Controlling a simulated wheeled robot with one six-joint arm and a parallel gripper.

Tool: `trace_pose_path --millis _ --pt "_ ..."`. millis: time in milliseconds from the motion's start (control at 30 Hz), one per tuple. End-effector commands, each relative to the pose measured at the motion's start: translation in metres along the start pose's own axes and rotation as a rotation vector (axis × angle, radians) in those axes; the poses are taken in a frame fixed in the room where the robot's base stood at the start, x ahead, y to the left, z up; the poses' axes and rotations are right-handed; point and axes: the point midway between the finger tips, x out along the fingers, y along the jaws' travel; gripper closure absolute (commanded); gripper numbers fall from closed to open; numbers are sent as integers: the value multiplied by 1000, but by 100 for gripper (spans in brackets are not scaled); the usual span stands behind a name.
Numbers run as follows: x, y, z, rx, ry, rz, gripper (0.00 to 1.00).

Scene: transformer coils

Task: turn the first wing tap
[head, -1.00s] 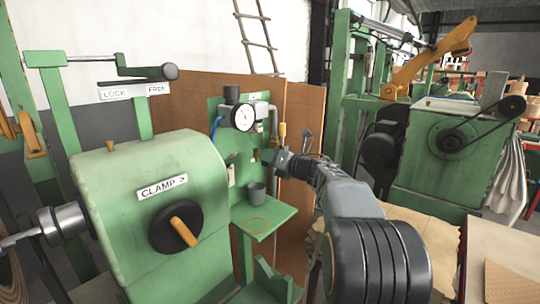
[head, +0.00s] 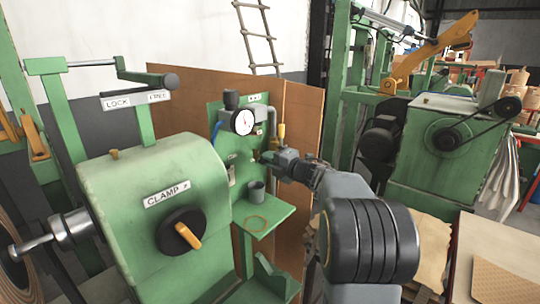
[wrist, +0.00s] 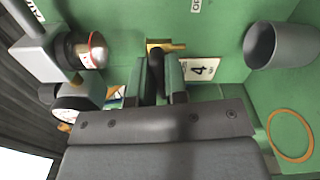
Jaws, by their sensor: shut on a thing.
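The wing tap (wrist: 172,46) shows as a brass piece on the green panel in the wrist view, just past my fingertips. My gripper (wrist: 157,70) has its two green-edged fingers shut on it, with a dark part between them. How much of the tap lies between the fingers is hidden. In the head view my gripper (head: 262,157) reaches the panel from the right, below the round gauge (head: 243,121). The tap is mostly hidden there. A label with a 4 (wrist: 198,69) is beside the tap.
A grey cup (head: 256,191) and a tan ring (head: 257,223) are on the green shelf (head: 275,213) below the panel. The gauge and a red-rimmed fitting (wrist: 88,50) are near my gripper. A green machine with a CLAMP knob (head: 180,231) stands at the left.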

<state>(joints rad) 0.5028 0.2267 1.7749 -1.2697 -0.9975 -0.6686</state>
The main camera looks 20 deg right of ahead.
Motion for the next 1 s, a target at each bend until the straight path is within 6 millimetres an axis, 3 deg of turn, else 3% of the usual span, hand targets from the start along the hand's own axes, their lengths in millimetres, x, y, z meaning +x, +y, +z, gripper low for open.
trace_pose_path --millis 400,933,967,1000 --pt "0 0 1 149 -2 1 100" --pt "0 -1 0 166 -2 1 100" --pt "0 -1 0 166 -2 1 83" --pt "0 -1 0 166 -2 1 80"
